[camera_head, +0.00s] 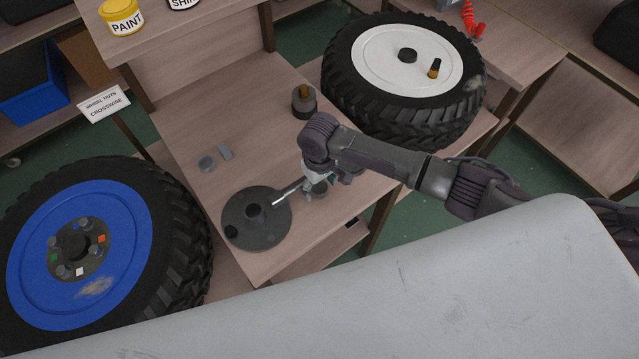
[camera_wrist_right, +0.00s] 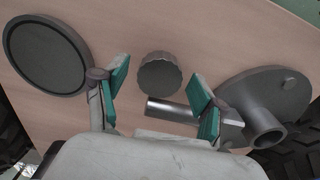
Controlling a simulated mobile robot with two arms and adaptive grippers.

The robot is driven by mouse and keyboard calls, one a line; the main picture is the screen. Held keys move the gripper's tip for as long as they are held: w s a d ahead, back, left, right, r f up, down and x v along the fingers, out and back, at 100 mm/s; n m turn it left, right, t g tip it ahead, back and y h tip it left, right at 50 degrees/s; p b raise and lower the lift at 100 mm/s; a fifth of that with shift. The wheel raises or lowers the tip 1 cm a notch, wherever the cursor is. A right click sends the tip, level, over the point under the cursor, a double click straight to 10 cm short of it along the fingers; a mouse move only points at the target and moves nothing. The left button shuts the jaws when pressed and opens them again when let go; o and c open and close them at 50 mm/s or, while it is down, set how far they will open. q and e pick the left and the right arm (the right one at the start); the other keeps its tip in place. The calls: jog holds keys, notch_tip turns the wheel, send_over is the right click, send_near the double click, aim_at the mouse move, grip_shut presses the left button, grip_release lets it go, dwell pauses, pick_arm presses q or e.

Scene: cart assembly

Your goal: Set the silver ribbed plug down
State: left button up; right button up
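The silver ribbed plug (camera_wrist_right: 159,75) shows in the right wrist view as a grey round piece with a ribbed rim, on the wooden table top. My right gripper (camera_wrist_right: 156,100) is open, with its teal finger pads to either side and the plug a little beyond the fingertips, with no visible contact. In the head view my right gripper (camera_head: 316,180) is low over the table, right of a dark flanged disc (camera_head: 255,236); a grey round piece beneath it is partly hidden. My left gripper is not in view.
A silver tube (camera_wrist_right: 172,111) lies between the plug and the disc. A shallow round dish (camera_wrist_right: 45,58) lies left in the wrist view.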

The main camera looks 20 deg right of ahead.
aim_at(319, 187)
notch_tip(319, 187, up, 12)
jog(key=shift+r+b, duration=0.15)
jog(key=shift+b, duration=0.2)
dwell(0.4)
